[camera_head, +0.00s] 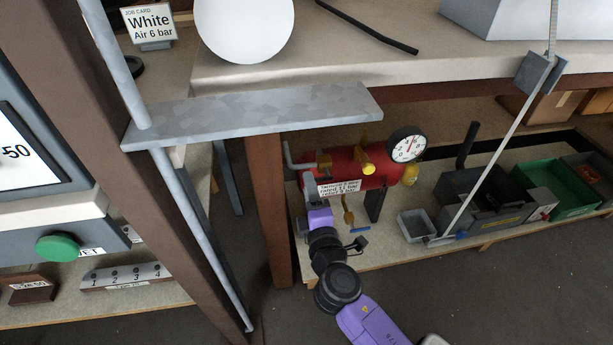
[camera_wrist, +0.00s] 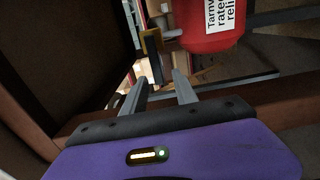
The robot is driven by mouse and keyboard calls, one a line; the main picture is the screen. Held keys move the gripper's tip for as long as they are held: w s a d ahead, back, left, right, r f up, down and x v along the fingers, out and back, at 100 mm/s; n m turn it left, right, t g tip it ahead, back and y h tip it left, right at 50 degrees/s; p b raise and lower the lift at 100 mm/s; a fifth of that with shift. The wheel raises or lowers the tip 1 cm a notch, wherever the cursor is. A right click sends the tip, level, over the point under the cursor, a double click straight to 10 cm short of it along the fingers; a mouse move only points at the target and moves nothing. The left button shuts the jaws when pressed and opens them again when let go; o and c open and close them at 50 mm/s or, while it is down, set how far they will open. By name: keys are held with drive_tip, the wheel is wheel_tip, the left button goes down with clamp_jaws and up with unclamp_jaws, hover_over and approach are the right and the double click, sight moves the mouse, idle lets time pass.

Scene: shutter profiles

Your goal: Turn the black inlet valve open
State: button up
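The red air tank (camera_head: 379,170) lies on the low shelf, with brass fittings on top and a label on its front. Its red end also shows in the wrist view (camera_wrist: 205,38). My gripper (camera_head: 309,182) is at the left end of the tank. In the wrist view my gripper (camera_wrist: 160,77) has its two fingers apart. A brass fitting with a dark lever (camera_wrist: 156,68), likely the black inlet valve, shows just beyond and between the fingertips. I cannot tell whether a finger touches it. In the head view my gripper and wrist seem to hide this valve.
A pressure gauge (camera_head: 407,145) stands at the tank's right end. A brown table leg (camera_head: 268,205) stands close left of my gripper. A grey tray (camera_head: 415,225) and green crate (camera_head: 560,190) sit to the right.

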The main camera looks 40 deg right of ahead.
drive_tip(key=shift+v, duration=1.2)
drive_tip(key=s+a+f+m+y, duration=0.2)
drive_tip(key=s+a+f+y, duration=0.45)
drive_tip(key=s+a, duration=0.4)
drive_tip(key=s+a+r+m+y, duration=0.2)
drive_tip(key=s+r+m, duration=0.3)
drive_tip(key=s, duration=0.5)
drive_tip(key=s+a+r+m+y, duration=0.25)
drive_tip(key=s+r+m, duration=0.2)
drive_tip(key=s, duration=0.45)
wheel_tip(320, 180, up, 33)
drive_tip(key=h+p, duration=0.1)
drive_tip(key=p, duration=3)
drive_tip(key=shift+a+p, duration=0.2)
drive_tip(key=shift+p, duration=0.1)
